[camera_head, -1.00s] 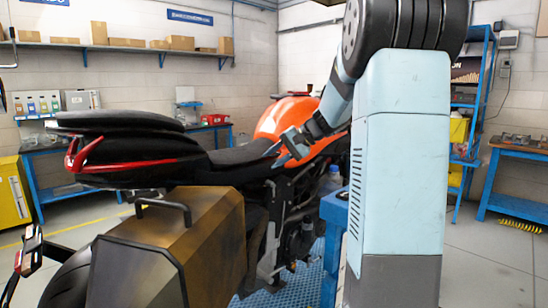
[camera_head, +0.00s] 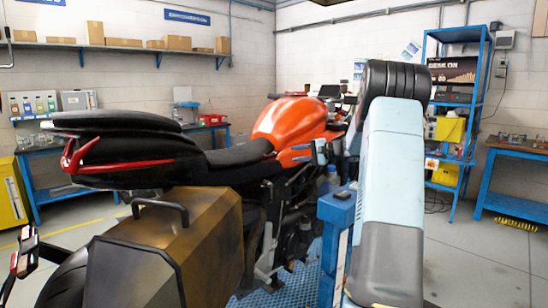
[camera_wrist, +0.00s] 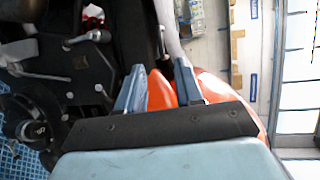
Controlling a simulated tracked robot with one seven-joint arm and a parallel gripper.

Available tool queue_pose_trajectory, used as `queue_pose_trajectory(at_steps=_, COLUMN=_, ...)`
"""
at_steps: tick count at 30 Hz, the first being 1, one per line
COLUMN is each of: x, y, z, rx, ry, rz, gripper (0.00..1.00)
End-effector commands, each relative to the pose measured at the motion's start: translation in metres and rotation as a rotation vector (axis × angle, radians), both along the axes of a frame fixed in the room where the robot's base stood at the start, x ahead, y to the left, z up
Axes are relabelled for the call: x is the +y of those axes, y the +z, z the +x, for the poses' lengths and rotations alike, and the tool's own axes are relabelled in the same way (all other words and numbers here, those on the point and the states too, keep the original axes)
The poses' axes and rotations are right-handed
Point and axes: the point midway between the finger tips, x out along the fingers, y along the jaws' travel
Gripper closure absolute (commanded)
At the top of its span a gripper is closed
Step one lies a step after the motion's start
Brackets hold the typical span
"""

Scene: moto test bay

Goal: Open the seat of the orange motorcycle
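The orange motorcycle shows its orange tank (camera_head: 292,118) in the head view, with the black seat (camera_head: 238,156) behind it and a stacked black tail section (camera_head: 130,140) at the left. I cannot tell whether the seat is latched. My gripper (camera_head: 298,153) is beside the right side of the tank, forward of the seat. In the wrist view my gripper (camera_wrist: 158,80) has its two blue-grey fingers apart, with nothing clearly held between them. The orange tank (camera_wrist: 218,92) shows behind and between the fingers; I cannot tell whether they touch it. The seat is not clearly visible there.
A brown side case (camera_head: 215,225) hangs at the motorcycle's rear. A blue stand (camera_head: 338,208) is close to my arm. A blue shelf rack (camera_head: 455,120) and a workbench (camera_head: 515,160) stand at the right. The floor at the right (camera_head: 480,260) is clear.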

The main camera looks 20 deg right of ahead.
Motion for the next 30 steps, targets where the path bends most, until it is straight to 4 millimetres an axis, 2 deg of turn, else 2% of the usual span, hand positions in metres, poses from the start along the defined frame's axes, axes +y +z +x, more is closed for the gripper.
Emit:
queue_pose_trajectory(at_steps=9, x=0.040, y=-0.011, z=0.041, rx=0.001, ry=0.003, rz=0.000, gripper=0.64)
queue_pose_trajectory(at_steps=15, x=0.059, y=-0.016, z=0.062, rx=0.001, ry=0.002, rz=0.000, gripper=0.64)
queue_pose_trajectory(at_steps=21, x=0.070, y=-0.019, z=0.074, rx=0.001, ry=0.001, rz=0.000, gripper=0.64)
queue_pose_trajectory(at_steps=30, x=0.072, y=-0.019, z=0.076, rx=0.001, ry=0.000, rz=-0.001, gripper=0.64)
